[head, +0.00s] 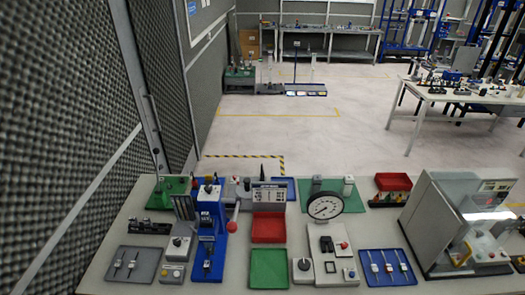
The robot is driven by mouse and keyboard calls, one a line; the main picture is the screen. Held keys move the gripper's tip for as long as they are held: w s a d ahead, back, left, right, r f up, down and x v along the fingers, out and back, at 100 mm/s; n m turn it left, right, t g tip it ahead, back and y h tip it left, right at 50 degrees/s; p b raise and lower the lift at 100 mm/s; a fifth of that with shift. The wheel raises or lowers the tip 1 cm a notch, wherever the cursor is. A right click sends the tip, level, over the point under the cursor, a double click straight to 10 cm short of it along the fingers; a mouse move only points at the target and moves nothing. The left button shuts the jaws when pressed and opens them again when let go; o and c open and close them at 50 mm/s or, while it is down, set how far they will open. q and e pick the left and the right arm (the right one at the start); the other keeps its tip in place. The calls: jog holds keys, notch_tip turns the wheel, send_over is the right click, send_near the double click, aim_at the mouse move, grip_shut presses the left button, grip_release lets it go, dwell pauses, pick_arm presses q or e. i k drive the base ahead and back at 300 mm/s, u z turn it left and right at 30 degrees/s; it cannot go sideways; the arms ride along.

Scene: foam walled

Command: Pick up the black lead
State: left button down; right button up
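I cannot single out the black lead with certainty. Two small, thin, dark items (131,264) lie side by side in a grey tray (147,277) at the front left of the bench; they are too small to identify. A blue tray (386,281) at the front right holds several slim pale items, some with red parts. Neither of my grippers is in view.
The bench carries a blue press (210,222) with a red-knobbed lever, a round dial gauge (325,206), a red bin (268,228), a green tray (268,276) and a large grey enclosure (440,215) at right. A foam wall (60,120) stands close on the left.

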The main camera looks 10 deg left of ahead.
aim_at(208, 264)
jog(key=z, duration=2.9)
jog(key=k, duration=1.3)
jog(key=u, duration=2.2)
